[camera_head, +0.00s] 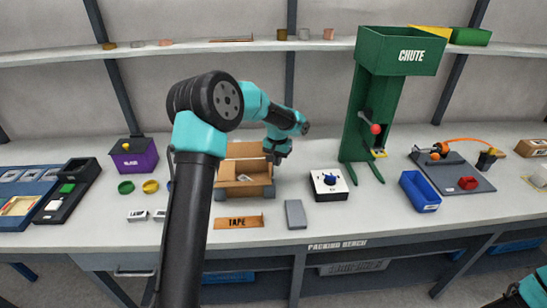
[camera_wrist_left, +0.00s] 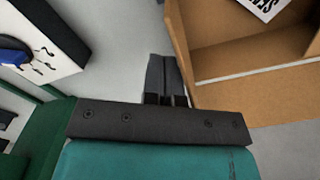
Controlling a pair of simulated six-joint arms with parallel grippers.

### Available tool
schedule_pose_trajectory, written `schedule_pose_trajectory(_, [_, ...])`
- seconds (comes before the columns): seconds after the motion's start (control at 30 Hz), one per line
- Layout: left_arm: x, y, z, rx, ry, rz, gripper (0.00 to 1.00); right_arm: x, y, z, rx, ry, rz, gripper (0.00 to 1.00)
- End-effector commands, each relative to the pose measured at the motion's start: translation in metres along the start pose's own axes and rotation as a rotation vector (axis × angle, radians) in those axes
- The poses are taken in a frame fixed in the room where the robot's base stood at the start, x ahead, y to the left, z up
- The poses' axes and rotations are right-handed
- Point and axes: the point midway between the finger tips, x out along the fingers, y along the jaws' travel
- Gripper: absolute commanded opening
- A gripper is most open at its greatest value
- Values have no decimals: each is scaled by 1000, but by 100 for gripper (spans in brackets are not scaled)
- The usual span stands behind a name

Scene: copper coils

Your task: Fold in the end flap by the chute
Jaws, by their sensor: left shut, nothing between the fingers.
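An open cardboard box (camera_head: 245,191) stands on the bench between grey corner blocks, with a white printed item inside. My left gripper (camera_head: 276,156) is shut and empty at the box's right end, the side toward the green chute (camera_head: 378,95). In the left wrist view the shut fingertips (camera_wrist_left: 164,75) are just outside the box's cardboard end panel (camera_wrist_left: 182,50), very close to it; I cannot tell whether they touch. The end flap by the chute is hard to make out, partly hidden by my gripper. My right gripper is not in view.
A blue bin (camera_head: 420,192) is farther right.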

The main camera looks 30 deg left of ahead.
Motion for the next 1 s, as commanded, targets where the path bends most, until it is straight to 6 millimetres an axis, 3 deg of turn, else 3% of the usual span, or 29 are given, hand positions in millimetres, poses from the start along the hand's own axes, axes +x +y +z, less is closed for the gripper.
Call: schedule_pose_trajectory(1.0, [-16,-34,20,-1,-1,0,0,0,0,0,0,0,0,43])
